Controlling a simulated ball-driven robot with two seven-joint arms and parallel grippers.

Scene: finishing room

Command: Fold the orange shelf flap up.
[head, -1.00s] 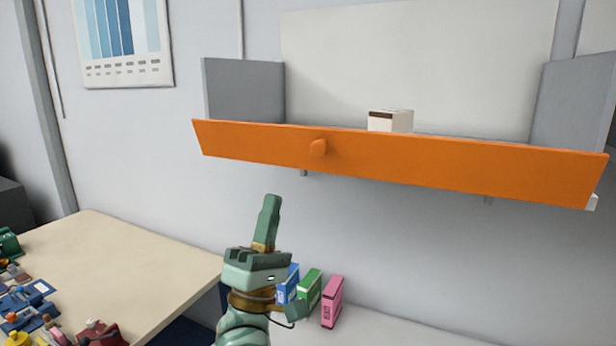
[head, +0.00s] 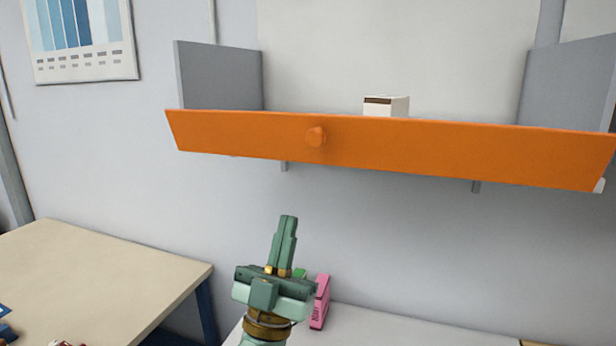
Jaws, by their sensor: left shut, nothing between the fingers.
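The orange shelf flap (head: 400,151) is a long board along the front of a grey wall shelf (head: 220,78). Its broad face is turned towards me, and a small orange knob (head: 315,137) sticks out left of its middle. My left gripper (head: 288,220) is below the flap and knob, apart from them, with its fingers pointing up. Its fingers are together and hold nothing. My right gripper is out of view.
A white box (head: 386,106) with a brown stripe stands on the shelf behind the flap. A pink box (head: 320,303) stands on the white surface (head: 380,328) below. A beige table (head: 100,280) is at the left. The space before the flap is clear.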

